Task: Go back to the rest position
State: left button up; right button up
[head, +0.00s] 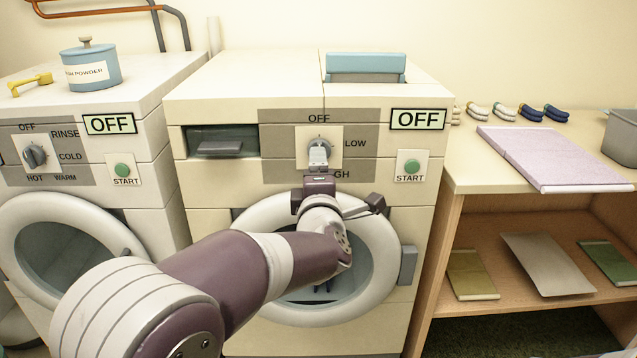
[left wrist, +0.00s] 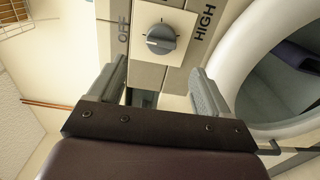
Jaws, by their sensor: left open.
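My left gripper (head: 319,160) is in front of the control panel of the right machine (head: 240,85), at its dial. In the left wrist view, the same gripper (left wrist: 158,82) has its two fingers apart with nothing between them. The grey dial (left wrist: 161,39) shows beyond the fingertips, apart from them, between the OFF and HIGH labels. In the head view the gripper hides most of the dial. My left arm crosses in front of the machine's round door (head: 385,275). My right gripper is not in view.
A second machine (head: 150,130) stands at the left, with a blue powder tub (head: 90,72) and a yellow scoop (head: 30,84) on top.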

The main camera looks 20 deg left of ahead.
pick_arm(q)
jog(key=v, duration=0.3)
jog(key=shift+s+d, duration=0.1)
jog(key=shift+s, duration=0.25)
